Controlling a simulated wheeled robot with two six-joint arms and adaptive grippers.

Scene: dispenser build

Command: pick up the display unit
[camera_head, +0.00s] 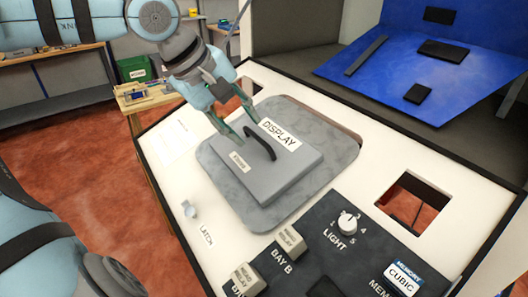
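The display unit (262,170) is a grey square box with a black arched handle (260,142) and a white DISPLAY label. It lies on a rounded grey plate (335,140) set in the white worktop. My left gripper (240,126) is open, with its green fingers apart just above the unit's far-left edge, close to the handle. Nothing shows between the fingers. I cannot tell whether the fingers touch the unit. My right gripper is not in view.
A dark panel with a LIGHT knob (347,222), BAY B block (290,242) and CUBIC block (402,279) is at the front. A latch knob (189,209) sits on the left. A square opening (412,202) is on the right. A blue board (400,75) rises behind.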

